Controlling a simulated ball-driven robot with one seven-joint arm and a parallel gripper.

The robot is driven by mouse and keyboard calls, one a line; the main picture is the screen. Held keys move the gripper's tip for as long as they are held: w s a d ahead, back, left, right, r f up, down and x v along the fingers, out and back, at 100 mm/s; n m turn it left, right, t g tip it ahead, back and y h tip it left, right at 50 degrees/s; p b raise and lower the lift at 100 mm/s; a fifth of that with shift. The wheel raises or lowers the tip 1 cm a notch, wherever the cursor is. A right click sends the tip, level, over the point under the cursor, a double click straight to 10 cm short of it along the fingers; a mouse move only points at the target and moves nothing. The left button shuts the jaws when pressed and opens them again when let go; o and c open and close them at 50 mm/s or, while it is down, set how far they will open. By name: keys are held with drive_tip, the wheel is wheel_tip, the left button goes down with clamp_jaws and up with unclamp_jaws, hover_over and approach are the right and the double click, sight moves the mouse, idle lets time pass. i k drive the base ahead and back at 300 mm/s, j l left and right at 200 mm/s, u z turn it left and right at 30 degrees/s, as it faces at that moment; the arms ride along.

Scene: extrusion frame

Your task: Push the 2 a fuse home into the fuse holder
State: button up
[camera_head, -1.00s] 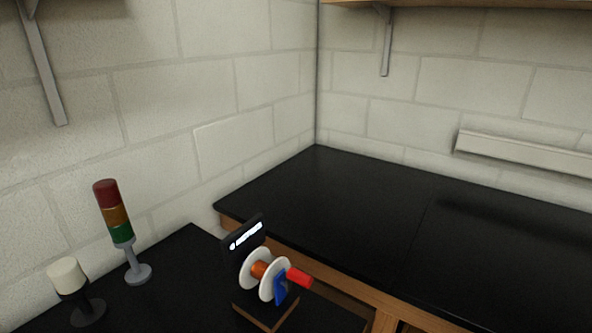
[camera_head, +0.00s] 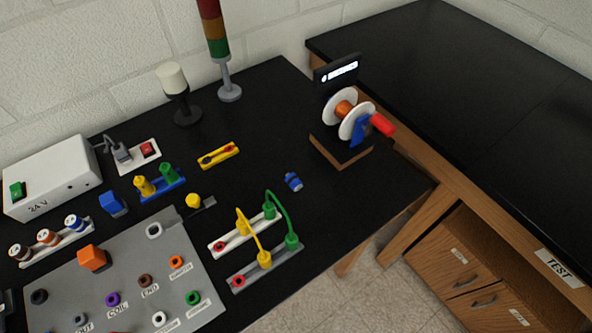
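A small blue cylinder (camera_head: 293,182) lies alone on the black bench, right of the middle of the small parts. A small yellow knob on a dark base (camera_head: 195,201) sits in front of that strip. A blue block (camera_head: 112,204) stands farther left. My gripper is not in view.
A grey panel (camera_head: 185,262) with coloured sockets fills the front left. A white 24 V box (camera_head: 50,178), a stack light (camera_head: 214,35) and a spool stand (camera_head: 340,150) stand on the black bench. Plug strips with green and yellow leads (camera_head: 264,258) lie at its front edge.

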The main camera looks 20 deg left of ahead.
sight(76, 224)
drive_tip(key=l+u, duration=0.1)
drive_tip(key=u, duration=0.35)
drive_tip(key=k+u, duration=0.1)
drive_tip(key=u, duration=0.75)
drive_tip(key=k+u, duration=0.15)
drive_tip(key=u, duration=0.3)
drive_tip(key=l, duration=0.05)
